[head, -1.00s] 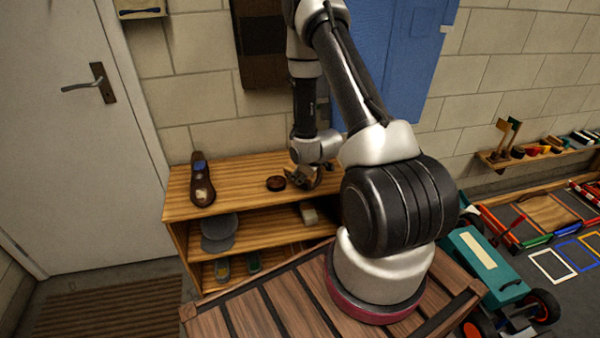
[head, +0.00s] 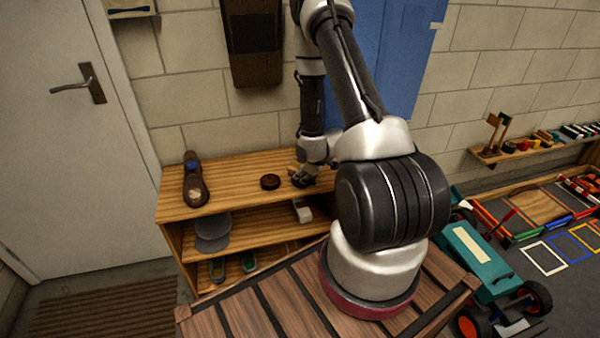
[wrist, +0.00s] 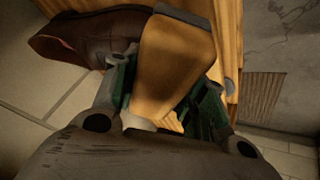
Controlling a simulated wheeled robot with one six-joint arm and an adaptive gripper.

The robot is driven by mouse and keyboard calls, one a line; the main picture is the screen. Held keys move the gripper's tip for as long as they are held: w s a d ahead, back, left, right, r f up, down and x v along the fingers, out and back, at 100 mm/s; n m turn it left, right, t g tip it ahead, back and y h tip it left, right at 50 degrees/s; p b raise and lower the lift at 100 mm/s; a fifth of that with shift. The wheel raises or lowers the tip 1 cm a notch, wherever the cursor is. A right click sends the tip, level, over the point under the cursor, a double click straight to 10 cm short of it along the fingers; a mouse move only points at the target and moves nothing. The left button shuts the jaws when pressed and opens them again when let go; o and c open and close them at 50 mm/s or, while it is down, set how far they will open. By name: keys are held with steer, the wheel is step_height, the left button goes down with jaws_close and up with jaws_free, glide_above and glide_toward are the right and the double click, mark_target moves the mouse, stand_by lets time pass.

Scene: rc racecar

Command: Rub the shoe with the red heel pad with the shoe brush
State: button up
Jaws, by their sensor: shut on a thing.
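In the wrist view my gripper (wrist: 160,98) is shut on a tan wooden piece with a dark end, which looks like the shoe brush (wrist: 176,60). A brown shoe with a blue heel pad (head: 194,182) lies at the left end of the shelf top.
The wooden shelf unit (head: 225,170) stands against the block wall. Its lower boards hold grey discs (head: 213,235), a pale block (head: 303,211) and other shoes (head: 218,268). The shelf top is clear between the blue-pad shoe and the tin.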

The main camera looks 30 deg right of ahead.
mark_target(295, 169)
steer(key=shift+s+d+f, duration=0.15)
steer(key=shift+s+d, duration=0.55)
steer(key=shift+d, duration=0.3)
steer(key=shift+f, duration=0.1)
steer(key=shift+w+a, duration=0.1)
steer(key=shift+o, duration=0.2)
steer(key=shift+w+a, duration=0.35)
steer(key=shift+a, duration=0.1)
steer(key=shift+w+a+f, duration=0.15)
steer(key=shift+w+a, duration=0.4)
steer(key=shift+a, duration=0.15)
steer(key=shift+c, duration=1.1)
steer(key=shift+w+a, duration=0.5)
steer(key=shift+a, duration=0.15)
steer(key=shift+w+a, duration=0.45)
steer(key=shift+a, duration=0.2)
steer(key=shift+s+a+r, duration=0.15)
steer(key=shift+s+r, duration=0.1)
steer(key=shift+r, duration=0.75)
steer(key=shift+s+a+r, duration=0.2)
steer(key=shift+s+r, duration=0.05)
steer(key=shift+r, duration=0.7)
steer(key=shift+s+a+r, duration=0.15)
steer(key=shift+s+r, duration=0.1)
steer(key=shift+r, duration=0.75)
